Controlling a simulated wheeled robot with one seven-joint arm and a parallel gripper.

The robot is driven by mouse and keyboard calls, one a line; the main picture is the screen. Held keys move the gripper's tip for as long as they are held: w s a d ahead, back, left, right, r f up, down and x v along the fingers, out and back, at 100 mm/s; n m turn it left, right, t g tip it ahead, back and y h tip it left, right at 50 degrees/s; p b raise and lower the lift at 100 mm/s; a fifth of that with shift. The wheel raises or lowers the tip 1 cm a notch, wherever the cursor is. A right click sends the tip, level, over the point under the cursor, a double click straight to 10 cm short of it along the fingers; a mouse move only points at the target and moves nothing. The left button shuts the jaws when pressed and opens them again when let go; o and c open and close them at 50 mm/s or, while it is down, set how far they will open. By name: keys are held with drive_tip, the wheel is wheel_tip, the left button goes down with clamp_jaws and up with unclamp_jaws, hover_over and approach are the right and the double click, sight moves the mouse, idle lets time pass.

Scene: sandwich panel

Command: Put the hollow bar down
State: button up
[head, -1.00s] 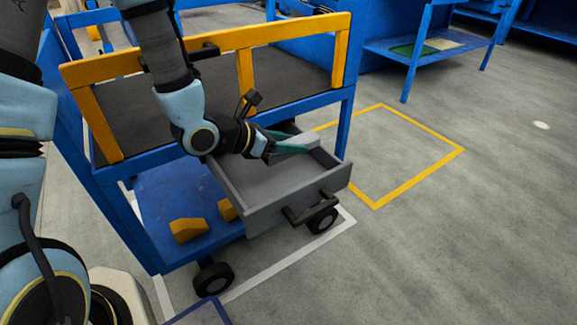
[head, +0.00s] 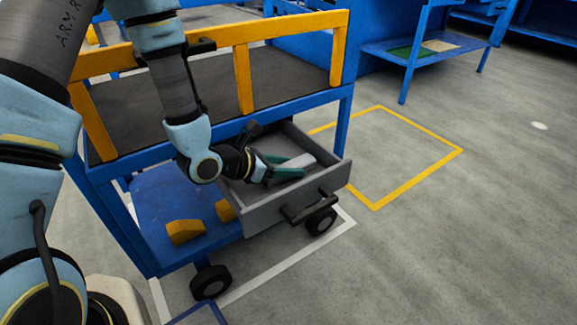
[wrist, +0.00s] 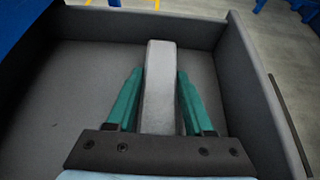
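The hollow bar (wrist: 158,85) is a pale grey, squared bar. In the head view the bar (head: 303,160) is inside the open grey drawer (head: 262,215), low between its walls, and it seems to lie on the floor. My gripper (wrist: 161,80) has two teal fingers, one on each side of the bar. In the head view my gripper (head: 285,167) reaches down into the drawer from the left. The bar's near end is hidden under the gripper's palm.
The drawer is pulled out from a blue cart with a yellow rail (head: 243,80) and a dark top (head: 200,95). Two yellow blocks (head: 186,232) sit on the cart's lower shelf. The drawer's left floor (wrist: 70,110) is clear. A yellow floor outline (head: 415,185) lies to the right.

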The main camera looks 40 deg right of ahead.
drive_tip(key=o, duration=0.4)
drive_tip(key=shift+r, duration=0.15)
drive_tip(key=shift+a+r, duration=0.1)
drive_tip(key=shift+r, duration=0.05)
drive_tip(key=p+v, duration=0.4)
drive_tip(key=v, duration=0.5)
drive_tip(key=shift+a+r, duration=0.2)
drive_tip(key=shift+r, duration=0.15)
drive_tip(key=p+v, duration=0.1)
drive_tip(key=p, duration=0.2)
drive_tip(key=shift+w+a, duration=0.1)
drive_tip(key=shift+a, duration=0.2)
drive_tip(key=shift+a+p, duration=0.3)
drive_tip(key=shift+p, duration=0.1)
